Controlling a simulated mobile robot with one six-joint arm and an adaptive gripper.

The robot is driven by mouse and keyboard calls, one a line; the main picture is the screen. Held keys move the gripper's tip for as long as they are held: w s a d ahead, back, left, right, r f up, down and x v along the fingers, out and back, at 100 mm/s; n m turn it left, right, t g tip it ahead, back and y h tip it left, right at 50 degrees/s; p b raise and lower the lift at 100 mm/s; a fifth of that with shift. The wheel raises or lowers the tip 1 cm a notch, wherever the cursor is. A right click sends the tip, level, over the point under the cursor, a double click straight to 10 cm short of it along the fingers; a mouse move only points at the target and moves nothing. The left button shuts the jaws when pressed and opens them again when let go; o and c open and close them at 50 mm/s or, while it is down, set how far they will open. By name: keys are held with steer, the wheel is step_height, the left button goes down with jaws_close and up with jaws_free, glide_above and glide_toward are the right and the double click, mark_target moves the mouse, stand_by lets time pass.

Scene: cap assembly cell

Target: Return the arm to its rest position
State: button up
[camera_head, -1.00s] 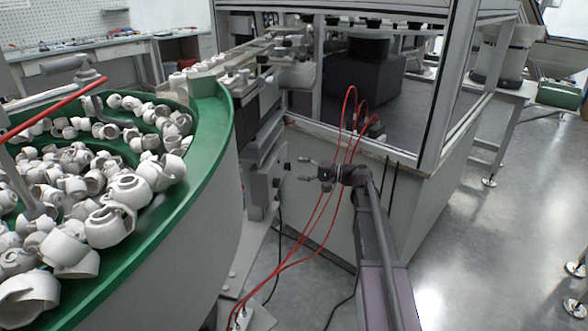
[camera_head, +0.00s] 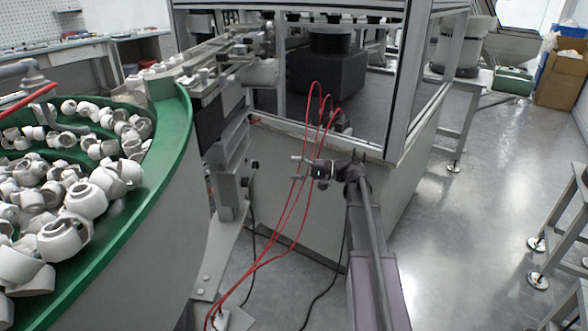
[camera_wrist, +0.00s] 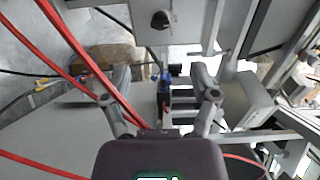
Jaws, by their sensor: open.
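My gripper (camera_head: 297,168) is at the end of my raised arm, near the middle of the head view. Its two fingers point left and stand apart with nothing between them. In the wrist view the open fingers (camera_wrist: 165,82) show at left and right, with a clear gap between them. My gripper is in front of the white base panel of the glazed machine enclosure (camera_head: 290,215). Red hoses (camera_head: 268,257) run close by the fingers; I cannot tell whether they touch.
A green-rimmed bowl feeder (camera_head: 172,165) full of white caps (camera_head: 66,232) stands at left. A machine post (camera_head: 228,180) rises between it and my gripper. Cardboard boxes (camera_head: 562,82) stand at the far right. The floor (camera_head: 455,225) at right is mostly clear.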

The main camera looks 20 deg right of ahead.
steer(key=shift+a, duration=0.1)
steer(key=s+a+f+n+g+h, duration=0.4)
steer(key=s+a+f+g+h, duration=0.3)
steer(key=s+a+f+h, duration=0.75)
steer(key=s+d+f+n+h, duration=0.1)
steer(key=s+d+f+h, duration=0.2)
steer(key=s, duration=0.6)
step_height(320, 180, up, 34)
steer(key=y+p, duration=0.1)
steer(key=p, duration=3.3)
steer(key=shift+f+g+p, duration=0.15)
steer(key=shift+g+p, duration=0.25)
